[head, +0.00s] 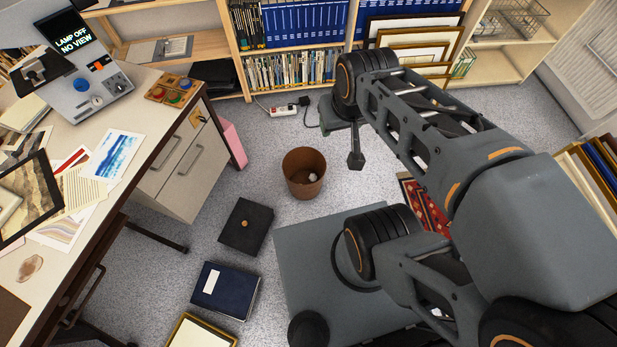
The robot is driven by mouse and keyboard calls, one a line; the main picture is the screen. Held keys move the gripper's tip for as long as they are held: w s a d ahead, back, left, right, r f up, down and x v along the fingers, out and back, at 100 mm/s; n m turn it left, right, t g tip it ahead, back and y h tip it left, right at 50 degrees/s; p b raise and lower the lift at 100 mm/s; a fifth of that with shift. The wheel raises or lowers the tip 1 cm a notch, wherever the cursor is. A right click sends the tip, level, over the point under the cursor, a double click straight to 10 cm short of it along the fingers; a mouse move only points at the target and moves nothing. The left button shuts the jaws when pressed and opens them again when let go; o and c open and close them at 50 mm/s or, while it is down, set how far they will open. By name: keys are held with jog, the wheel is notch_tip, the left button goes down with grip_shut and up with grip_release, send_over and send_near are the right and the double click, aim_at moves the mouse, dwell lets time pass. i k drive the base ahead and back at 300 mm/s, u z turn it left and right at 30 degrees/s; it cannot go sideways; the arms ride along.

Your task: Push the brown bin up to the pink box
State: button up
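The brown bin (305,181) stands upright on the grey carpet in the middle of the head view, with a small pale scrap inside it. The pink box (235,147) stands on the floor to its left and a little farther back, beside the desk drawers, which partly hide it. A strip of bare carpet lies between bin and box. My gripper (356,161) points down to the right of the bin and looks apart from it. Only one narrow finger shape shows, so its opening is unclear.
A black binder (246,226) and a dark blue book (224,290) lie on the floor in front of the bin. A power strip (284,111) with a cable lies behind it. The desk drawer unit (173,177) stands at left. A bookshelf (290,97) lines the back.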

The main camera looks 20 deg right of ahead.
aim_at(298, 165)
jog(key=z, duration=1.95)
jog(key=i, duration=1.6)
jog(key=u, duration=3.95)
